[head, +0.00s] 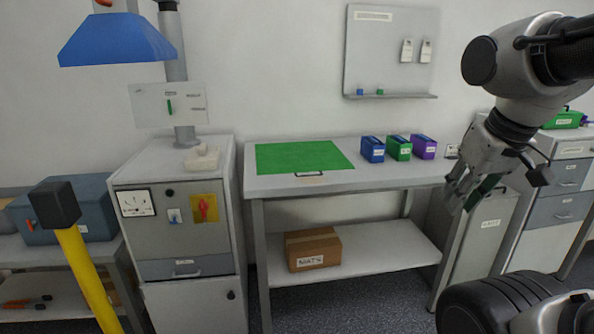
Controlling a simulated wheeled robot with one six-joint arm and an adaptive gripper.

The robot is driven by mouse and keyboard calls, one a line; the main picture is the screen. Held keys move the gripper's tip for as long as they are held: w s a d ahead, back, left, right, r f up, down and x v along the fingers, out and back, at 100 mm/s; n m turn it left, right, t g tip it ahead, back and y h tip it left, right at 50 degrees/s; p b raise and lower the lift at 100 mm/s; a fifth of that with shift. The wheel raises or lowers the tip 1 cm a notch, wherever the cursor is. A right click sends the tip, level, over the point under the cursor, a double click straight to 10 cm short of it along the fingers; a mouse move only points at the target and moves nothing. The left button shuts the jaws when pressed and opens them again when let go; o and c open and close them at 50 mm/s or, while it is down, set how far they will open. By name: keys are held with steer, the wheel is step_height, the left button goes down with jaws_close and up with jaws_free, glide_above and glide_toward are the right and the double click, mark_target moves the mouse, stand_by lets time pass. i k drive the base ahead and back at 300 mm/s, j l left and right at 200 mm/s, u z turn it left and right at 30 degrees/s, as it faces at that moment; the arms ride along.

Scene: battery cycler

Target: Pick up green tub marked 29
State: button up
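A green tub (398,148) stands upright on the workbench, between a blue tub (373,149) on its left and a purple tub (423,147) on its right. Each has a small white label on its front, too small to read. My gripper (460,195) hangs in the air to the right of and nearer than the tubs, pointing down and left. Its fingers look spread apart, with nothing clearly between them. A dark green patch shows beside the fingers; I cannot tell what it is. Another green container (563,120) sits on the cabinet at the far right, partly behind my arm.
The workbench (350,182) carries a green mat (303,156) on its left. A cardboard box (313,249) is on the lower shelf. A grey cabinet (173,190) with a post and blue lamp hood stands left. A yellow post (86,278) is in front. The bench front is clear.

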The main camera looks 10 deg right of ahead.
mark_target(399, 152)
steer(key=i+l+z, duration=0.1)
steer(key=i, duration=0.45)
steer(key=i+l+z, duration=0.15)
steer(key=i, duration=0.4)
steer(key=i+l+z, duration=0.1)
steer(key=i, duration=0.5)
steer(key=l, duration=0.15)
